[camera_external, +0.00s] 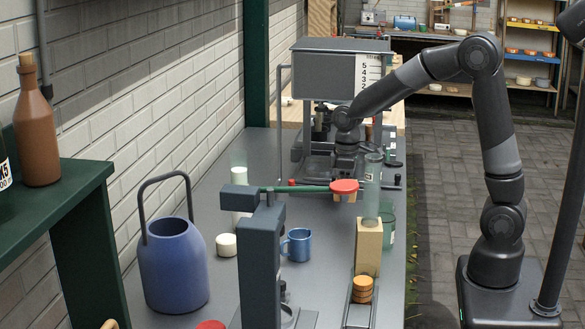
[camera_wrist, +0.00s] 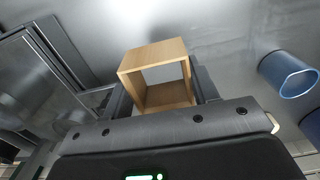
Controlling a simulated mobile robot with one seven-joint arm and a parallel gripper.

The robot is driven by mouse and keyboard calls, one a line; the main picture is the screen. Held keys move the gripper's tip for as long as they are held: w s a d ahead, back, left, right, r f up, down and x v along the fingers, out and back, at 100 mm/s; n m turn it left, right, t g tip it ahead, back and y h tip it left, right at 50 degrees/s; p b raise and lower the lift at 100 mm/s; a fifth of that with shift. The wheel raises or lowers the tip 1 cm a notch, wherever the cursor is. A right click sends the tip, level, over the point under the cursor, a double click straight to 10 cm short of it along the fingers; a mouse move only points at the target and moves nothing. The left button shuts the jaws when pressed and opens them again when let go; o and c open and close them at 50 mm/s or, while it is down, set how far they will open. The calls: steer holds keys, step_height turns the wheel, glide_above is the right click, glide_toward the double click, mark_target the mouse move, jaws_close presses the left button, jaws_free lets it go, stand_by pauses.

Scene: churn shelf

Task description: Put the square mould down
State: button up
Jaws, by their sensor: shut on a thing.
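The square mould (camera_wrist: 153,54) is a light wooden box frame, open through its middle. In the wrist view it sits between the two dark fingers of my gripper (camera_wrist: 160,88), which are shut on its sides. In the external view my gripper (camera_external: 345,172) points down over the grey bench, behind a red disc (camera_external: 344,186). A little pale wood shows just below that disc and appears to be the mould, mostly hidden. I cannot tell whether the mould touches the bench.
A blue mug (camera_external: 297,245) stands on the bench (camera_external: 205,290) nearby and also shows at right in the wrist view (camera_wrist: 288,73). A green beam (camera_external: 295,189) on a grey post, a wooden block (camera_external: 368,247) and a blue churn (camera_external: 172,265) stand in front. A grey scale box (camera_external: 323,73) rises behind.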

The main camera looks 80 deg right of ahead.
glide_above(328, 229)
step_height(328, 229, down, 4)
steer(key=shift+d+r, duration=0.1)
steer(key=shift+r, duration=0.05)
steer(key=shift+f, duration=1.95)
steer(key=shift+f, duration=0.15)
steer(key=o, duration=1)
